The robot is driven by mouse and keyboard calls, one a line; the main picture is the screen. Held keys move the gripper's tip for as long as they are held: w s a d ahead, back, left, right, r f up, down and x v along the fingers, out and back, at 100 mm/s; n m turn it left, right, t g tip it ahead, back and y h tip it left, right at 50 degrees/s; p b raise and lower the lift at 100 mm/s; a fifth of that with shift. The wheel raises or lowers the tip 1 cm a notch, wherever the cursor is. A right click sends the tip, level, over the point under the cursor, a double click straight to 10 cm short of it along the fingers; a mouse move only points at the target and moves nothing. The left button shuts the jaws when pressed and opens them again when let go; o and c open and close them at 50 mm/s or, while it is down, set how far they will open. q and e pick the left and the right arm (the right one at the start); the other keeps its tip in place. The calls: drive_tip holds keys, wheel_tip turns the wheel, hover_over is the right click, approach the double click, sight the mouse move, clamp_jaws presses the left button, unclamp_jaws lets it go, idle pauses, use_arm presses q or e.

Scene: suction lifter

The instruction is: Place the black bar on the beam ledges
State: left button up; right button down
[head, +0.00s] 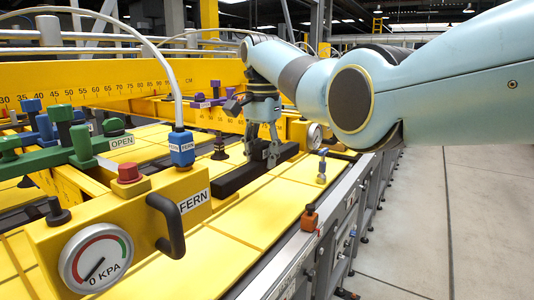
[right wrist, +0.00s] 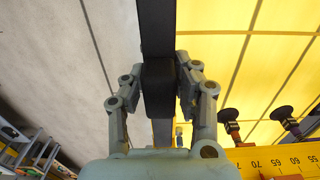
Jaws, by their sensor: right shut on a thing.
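The black bar (head: 232,180) shows in the head view as a long dark bar low over the yellow panels, left of the rail. My right gripper (head: 266,157) points down and is shut on it. In the right wrist view the bar (right wrist: 156,30) runs up the picture, with my right gripper's fingers (right wrist: 161,88) on both sides of a thicker black part. I cannot tell whether the bar touches the surface beneath. A yellow beam (head: 130,76) with a centimetre scale stands behind. I cannot make out its ledges clearly. My left gripper is out of view.
A yellow box (head: 120,222) marked FERN, with a gauge (head: 97,257) at 0 KPA and a black handle (head: 168,222), stands front left. A grey rail (head: 310,235) edges the panels; open floor (head: 485,200) lies right.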

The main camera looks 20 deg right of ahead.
sight(261, 144)
drive_tip(key=shift+d, duration=0.15)
drive_tip(key=shift+a, duration=0.45)
drive_tip(key=c, duration=1.4)
unclamp_jaws()
drive_tip(key=shift+s+a, duration=0.1)
drive_tip(key=shift+o, duration=2)
drive_tip(key=shift+d, duration=0.25)
drive_tip(key=shift+a+r, duration=0.1)
drive_tip(key=shift+r, duration=0.3)
wheel_tip(261, 144, up, 11)
drive_tip(key=shift+f, duration=0.15)
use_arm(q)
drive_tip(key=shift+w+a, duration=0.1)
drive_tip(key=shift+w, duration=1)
use_arm(e)
drive_tip(key=shift+r, duration=0.35)
